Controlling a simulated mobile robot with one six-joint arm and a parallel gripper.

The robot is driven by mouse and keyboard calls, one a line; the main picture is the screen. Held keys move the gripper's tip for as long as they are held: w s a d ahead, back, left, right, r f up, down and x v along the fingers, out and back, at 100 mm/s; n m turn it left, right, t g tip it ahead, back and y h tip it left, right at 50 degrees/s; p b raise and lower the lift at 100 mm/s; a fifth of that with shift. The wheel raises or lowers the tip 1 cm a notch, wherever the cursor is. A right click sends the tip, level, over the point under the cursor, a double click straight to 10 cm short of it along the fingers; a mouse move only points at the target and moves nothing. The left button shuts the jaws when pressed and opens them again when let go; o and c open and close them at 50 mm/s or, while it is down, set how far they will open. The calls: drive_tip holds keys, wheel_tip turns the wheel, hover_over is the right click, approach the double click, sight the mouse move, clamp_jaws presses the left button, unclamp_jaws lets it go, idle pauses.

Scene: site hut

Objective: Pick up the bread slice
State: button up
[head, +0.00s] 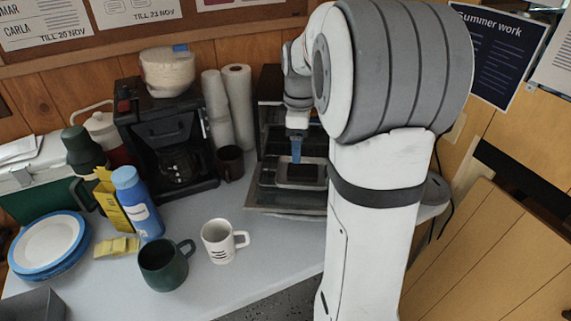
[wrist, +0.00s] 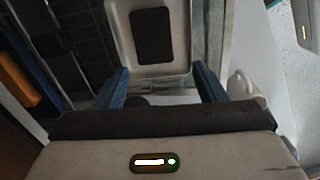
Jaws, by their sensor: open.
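My gripper (wrist: 160,90) is open, with its two blue fingers apart and nothing between the tips. In the head view my gripper (head: 296,158) points down into the open front of the toaster oven (head: 266,120). A dark flat rectangular piece (wrist: 152,36) lies in a pale shallow tray (wrist: 116,20), just beyond the fingertips in the wrist view. The tray also shows in the head view (head: 290,185), low at the oven front. I cannot tell whether the dark piece is the bread slice. No other bread slice is clearly seen. My arm hides the oven's right part.
A white mug (head: 218,243) and a dark green mug (head: 163,265) stand left of the oven. A blue bottle (head: 137,203), stacked plates (head: 48,245) and a coffee maker (head: 165,135) stand farther left. The counter's front middle (head: 265,255) is clear.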

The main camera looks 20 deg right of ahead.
sight(298, 169)
drive_tip(key=shift+w+d+f, duration=0.2)
drive_tip(key=shift+d+f, duration=0.05)
drive_tip(key=shift+f, duration=0.2)
drive_tip(key=f+b, duration=0.1)
drive_tip(key=f, duration=0.6)
drive_tip(key=shift+w+f, duration=0.1)
drive_tip(key=shift+w, duration=0.1)
drive_tip(key=c, duration=0.7)
